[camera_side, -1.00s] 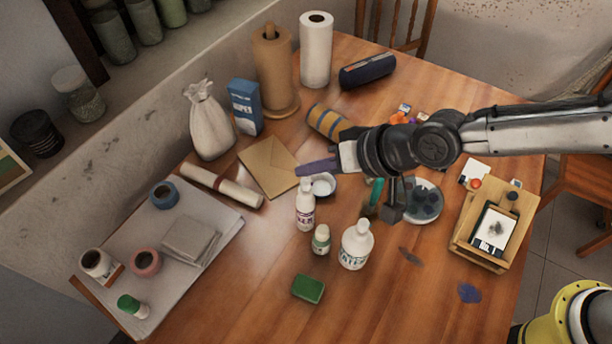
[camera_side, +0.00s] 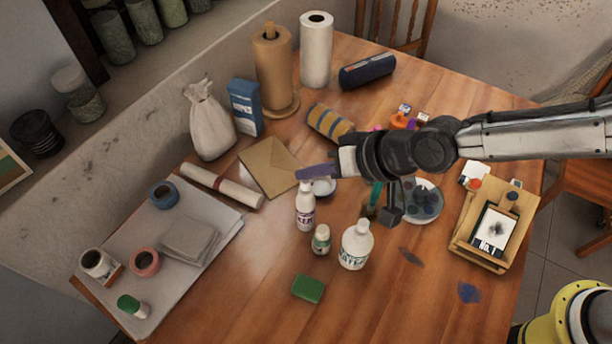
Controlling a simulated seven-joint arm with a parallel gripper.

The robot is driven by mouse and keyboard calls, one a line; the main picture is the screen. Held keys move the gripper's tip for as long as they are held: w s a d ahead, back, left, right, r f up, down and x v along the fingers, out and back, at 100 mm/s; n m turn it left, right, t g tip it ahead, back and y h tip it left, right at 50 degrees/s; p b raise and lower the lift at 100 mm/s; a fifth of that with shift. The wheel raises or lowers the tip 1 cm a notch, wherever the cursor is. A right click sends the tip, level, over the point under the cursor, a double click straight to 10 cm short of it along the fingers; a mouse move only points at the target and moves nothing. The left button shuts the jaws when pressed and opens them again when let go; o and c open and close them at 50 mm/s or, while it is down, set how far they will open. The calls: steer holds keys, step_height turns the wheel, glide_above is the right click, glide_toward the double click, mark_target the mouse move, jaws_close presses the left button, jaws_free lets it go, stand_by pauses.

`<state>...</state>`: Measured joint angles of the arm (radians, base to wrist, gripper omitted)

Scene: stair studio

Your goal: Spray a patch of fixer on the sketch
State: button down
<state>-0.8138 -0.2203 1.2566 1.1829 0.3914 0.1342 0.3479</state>
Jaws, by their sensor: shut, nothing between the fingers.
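The sketch (camera_side: 494,231) is a small white sheet with a dark smudge, lying on a wooden box easel (camera_side: 463,238) at the right of the table. A slim white bottle with a reddish label (camera_side: 305,212) stands upright mid-table; its label is too small to read surely. A larger white bottle (camera_side: 355,247) and a small green-labelled bottle (camera_side: 321,240) stand nearby. I cannot tell which holds fixer. My gripper (camera_side: 303,174) is shut and empty, with purplish fingers pointing left. In the picture it overlaps the slim bottle's top; whether they touch is unclear.
A white bowl (camera_side: 323,186) sits behind the slim bottle. A green sponge (camera_side: 308,288) lies in front, and a paint palette (camera_side: 424,203) lies to the right. An envelope (camera_side: 269,167) and a rolled paper (camera_side: 222,186) lie left. The front of the table is mostly clear.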

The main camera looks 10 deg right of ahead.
steer(key=shift+f, duration=0.5)
stand_by(0.5)
steer(key=shift+r, duration=0.95)
step_height(320, 180, up, 6)
stand_by(0.4)
stand_by(2.4)
steer(key=shift+f, duration=2.95)
